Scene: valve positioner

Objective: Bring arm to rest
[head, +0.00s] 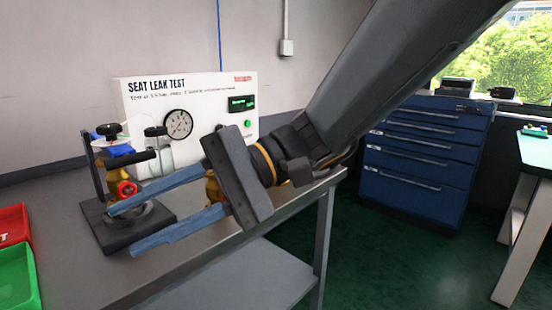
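My gripper (122,230) reaches in from the upper right over the grey bench. Its two long blue fingers are spread apart, with nothing held between the tips that I can see. The fingers point left, at the valve fixture (103,228) on its dark base. The upper finger overlaps the fixture in the picture, close to a red handwheel (127,188); I cannot tell whether they touch. A brass part (213,188) shows behind the gripper, partly hidden by it. The rest of my arm runs up and out of the top of the picture.
A white seat leak test panel (215,95) with a gauge (178,124) stands behind the fixture. Red (12,222) and green (14,282) bins sit at the left edge. A blue drawer cabinet (420,160) stands at right. Green floor between bench and cabinet is clear.

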